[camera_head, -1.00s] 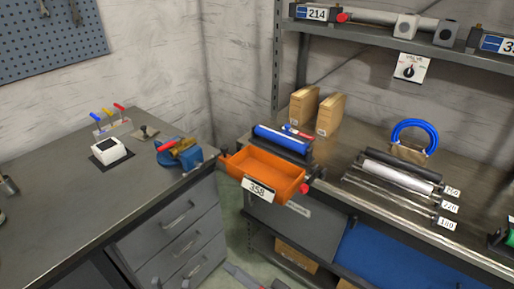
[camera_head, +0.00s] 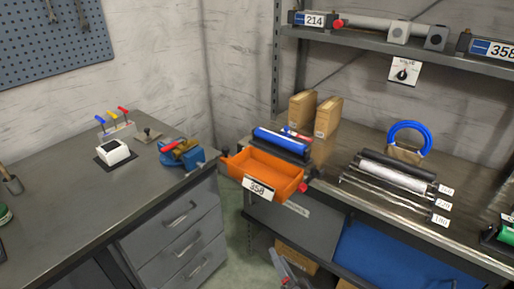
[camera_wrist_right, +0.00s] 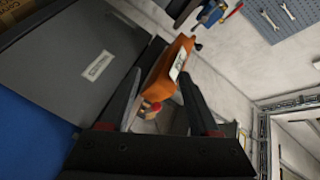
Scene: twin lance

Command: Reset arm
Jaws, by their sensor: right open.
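My right gripper (camera_head: 284,270) shows at the bottom of the head view, low in front of the benches. In the right wrist view its two dark fingers (camera_wrist_right: 168,64) are spread apart, with nothing seen gripped. The orange tray (camera_head: 265,174) sits at the near corner of the right bench, above the gripper in the head view. It also shows in the right wrist view (camera_wrist_right: 160,82), beyond and between the fingers. My left gripper is in neither view.
The left bench (camera_head: 60,195) holds a white box (camera_head: 113,152) and a blue vise (camera_head: 180,154). The right bench holds a blue roller (camera_head: 281,140), cartons (camera_head: 327,117), rods (camera_head: 398,177) and a blue ring (camera_head: 410,131). A shelf (camera_head: 420,55) hangs above. A gap separates the benches.

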